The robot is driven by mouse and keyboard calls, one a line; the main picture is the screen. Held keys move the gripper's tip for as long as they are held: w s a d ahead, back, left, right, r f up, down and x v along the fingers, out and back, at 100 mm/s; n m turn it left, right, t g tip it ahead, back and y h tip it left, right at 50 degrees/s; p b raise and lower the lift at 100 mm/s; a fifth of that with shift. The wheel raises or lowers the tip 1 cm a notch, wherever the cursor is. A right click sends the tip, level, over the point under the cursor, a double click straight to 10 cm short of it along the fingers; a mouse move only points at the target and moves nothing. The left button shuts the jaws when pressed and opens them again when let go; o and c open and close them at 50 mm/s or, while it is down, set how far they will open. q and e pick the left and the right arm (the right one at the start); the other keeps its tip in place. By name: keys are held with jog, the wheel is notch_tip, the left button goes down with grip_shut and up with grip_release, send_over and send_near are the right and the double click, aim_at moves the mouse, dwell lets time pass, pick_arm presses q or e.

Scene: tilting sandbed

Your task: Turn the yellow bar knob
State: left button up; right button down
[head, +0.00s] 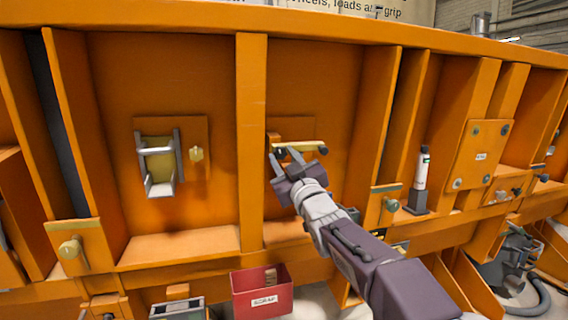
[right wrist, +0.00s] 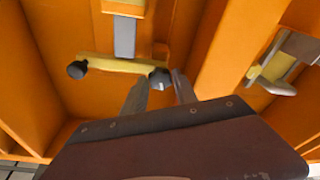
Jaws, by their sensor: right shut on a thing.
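The yellow bar knob (head: 306,146) is on the orange wall in the middle bay, lying nearly level with a dark grip at each end. In the right wrist view the bar (right wrist: 115,64) slopes slightly down to the right. My right gripper (head: 287,157) reaches it from below and is shut on the bar's left end in the head view. In the right wrist view its two fingers (right wrist: 160,88) straddle the grey end grip (right wrist: 160,77). The exact finger contact is partly hidden. My left gripper is in neither view.
A red bin (head: 262,303) stands below. A white and black bottle-like tool (head: 421,168) stands at right.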

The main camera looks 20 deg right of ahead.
jog(key=shift+f+m+h+b, duration=0.15)
jog(key=shift+m+h+b, duration=0.25)
jog(key=shift+m, duration=1.5)
jog(key=c, duration=1)
grip_release()
jog(key=shift+s, duration=0.1)
jog(key=v, duration=0.8)
jog(key=shift+s+f+b, duration=0.25)
jog(key=shift+s+b, duration=0.1)
jog(key=shift+b, duration=0.05)
